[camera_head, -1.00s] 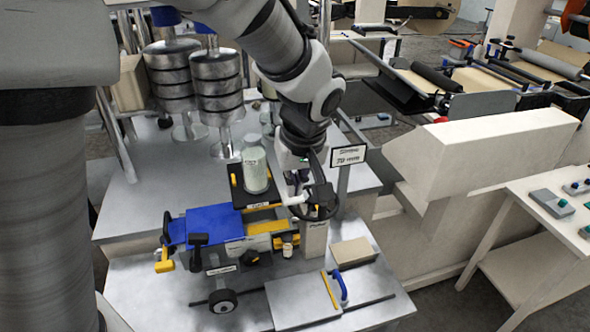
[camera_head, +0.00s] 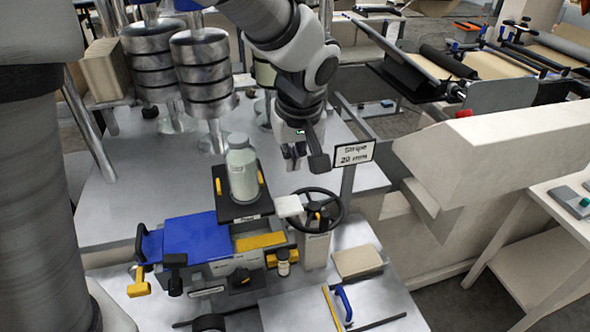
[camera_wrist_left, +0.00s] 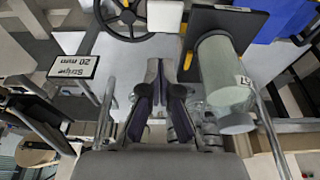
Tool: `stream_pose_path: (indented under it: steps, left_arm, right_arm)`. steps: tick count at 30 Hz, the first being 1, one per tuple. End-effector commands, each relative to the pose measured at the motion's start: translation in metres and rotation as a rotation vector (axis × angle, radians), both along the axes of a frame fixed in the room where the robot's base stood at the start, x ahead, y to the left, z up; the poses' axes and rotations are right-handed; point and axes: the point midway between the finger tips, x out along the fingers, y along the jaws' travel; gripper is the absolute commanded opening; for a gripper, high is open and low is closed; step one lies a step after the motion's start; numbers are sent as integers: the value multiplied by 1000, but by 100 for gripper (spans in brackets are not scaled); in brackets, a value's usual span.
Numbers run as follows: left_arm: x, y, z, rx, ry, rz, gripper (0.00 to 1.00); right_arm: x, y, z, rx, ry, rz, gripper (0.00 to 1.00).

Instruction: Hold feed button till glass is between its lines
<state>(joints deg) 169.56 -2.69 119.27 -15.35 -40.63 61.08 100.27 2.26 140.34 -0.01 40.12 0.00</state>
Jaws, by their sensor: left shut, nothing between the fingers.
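A pale, translucent glass bottle (camera_head: 242,172) with a grey cap stands upright on a black plate (camera_head: 225,209) with yellow clips. The bottle also shows in the left wrist view (camera_wrist_left: 222,75). A small pale vial (camera_head: 283,262) sits lower on the blue and grey machine. I cannot pick out lines on either one, and no feed button can be clearly told. My left gripper (camera_head: 293,157) is shut and empty, pointing down behind the black handwheel (camera_head: 318,211) and right of the bottle. Its fingers show in the left wrist view (camera_wrist_left: 173,75). My right gripper is not seen.
A white square pad (camera_head: 288,206) sits by the handwheel. A sign reading "Stripe 20 mm" (camera_head: 355,153) stands on a post to the right. Stacked metal cylinders (camera_head: 203,75) stand behind. A cardboard-coloured block (camera_head: 357,262) lies front right.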

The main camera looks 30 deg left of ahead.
Motion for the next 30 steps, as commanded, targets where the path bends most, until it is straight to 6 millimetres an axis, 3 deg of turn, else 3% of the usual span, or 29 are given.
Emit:
stream_pose_path:
  steps: [1, 2, 4, 15, 30]
  left_arm:
    - [2, 2, -22, -1, -1, 0, 0]
    - [2, 3, -27, 0, 0, 0, 0]
    - [4, 6, -31, -1, 5, 1, 0]
    - [11, 14, -95, 1, 3, -1, 0]
    - [11, 14, -109, 1, -1, 0, 0]
  right_arm:
    - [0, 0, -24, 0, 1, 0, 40]
    - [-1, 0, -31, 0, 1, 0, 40]
    - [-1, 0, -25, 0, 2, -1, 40]
    - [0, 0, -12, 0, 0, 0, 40]
    - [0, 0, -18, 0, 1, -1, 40]
